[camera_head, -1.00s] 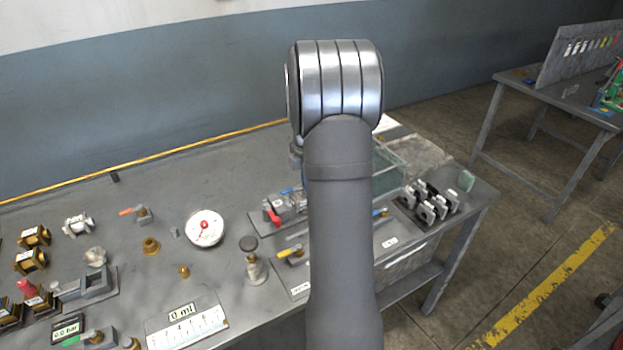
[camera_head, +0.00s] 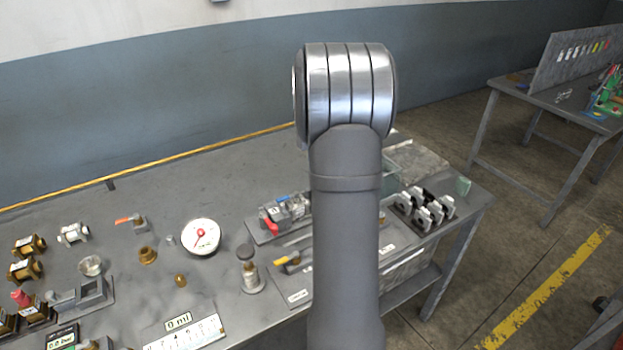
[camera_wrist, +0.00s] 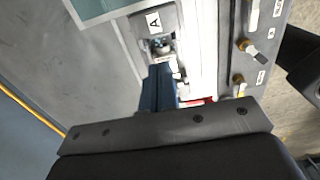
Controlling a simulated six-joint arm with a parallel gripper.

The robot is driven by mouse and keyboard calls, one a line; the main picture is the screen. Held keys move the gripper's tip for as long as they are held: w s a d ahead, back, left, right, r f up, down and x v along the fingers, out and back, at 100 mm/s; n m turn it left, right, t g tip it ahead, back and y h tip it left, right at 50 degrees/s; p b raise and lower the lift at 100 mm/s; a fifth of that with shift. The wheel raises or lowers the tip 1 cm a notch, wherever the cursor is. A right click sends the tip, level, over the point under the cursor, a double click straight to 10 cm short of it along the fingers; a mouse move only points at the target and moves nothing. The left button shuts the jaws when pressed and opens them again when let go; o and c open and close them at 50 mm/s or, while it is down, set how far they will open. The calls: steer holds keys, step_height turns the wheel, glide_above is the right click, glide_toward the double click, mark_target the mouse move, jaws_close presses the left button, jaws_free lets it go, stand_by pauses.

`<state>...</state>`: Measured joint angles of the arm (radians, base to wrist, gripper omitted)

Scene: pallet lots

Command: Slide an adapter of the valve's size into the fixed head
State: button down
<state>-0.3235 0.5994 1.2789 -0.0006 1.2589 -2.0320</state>
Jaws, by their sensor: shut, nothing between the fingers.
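In the wrist view my gripper (camera_wrist: 160,72) is shut and empty, its dark fingers pointing at a grey block marked "A" (camera_wrist: 153,22). A small metal fitting (camera_wrist: 163,47) shows at that block, just beyond the fingertips; I cannot tell whether they touch. In the head view my own arm hides the gripper. A valve assembly with a red handle and a blue handle (camera_head: 287,214) stands on a plate left of my arm. Brass fittings (camera_head: 148,256) and (camera_head: 181,281) stand on the bench. Labelled brass pieces (camera_head: 26,270) and a whitish piece (camera_head: 73,234) lie at the left. Sizes are unreadable.
A round white gauge (camera_head: 201,236), a capped metal post (camera_head: 250,275) and a "0 ml" scale (camera_head: 186,333) stand on the bench. A rack of grey clamps (camera_head: 424,210) is at the right end. A glass-like box is mostly behind my arm. The back of the bench is clear.

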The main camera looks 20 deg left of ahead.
step_height(320, 180, up, 2)
steer(key=n, duration=0.1)
glide_toward(277, 201)
steer(key=s+a, duration=0.3)
steer(key=s, duration=0.2)
steer(key=f, duration=0.9)
steer(key=shift+w+a, duration=0.15)
steer(key=shift+w, duration=0.1)
steer(key=shift+w+d+f, duration=0.15)
steer(key=shift+w+d, duration=0.6)
steer(key=shift+w, duration=0.25)
steer(key=shift+w+d, duration=0.5)
steer(key=shift+w, duration=0.1)
steer(key=shift+w+d, duration=0.5)
steer(key=shift+w, duration=0.15)
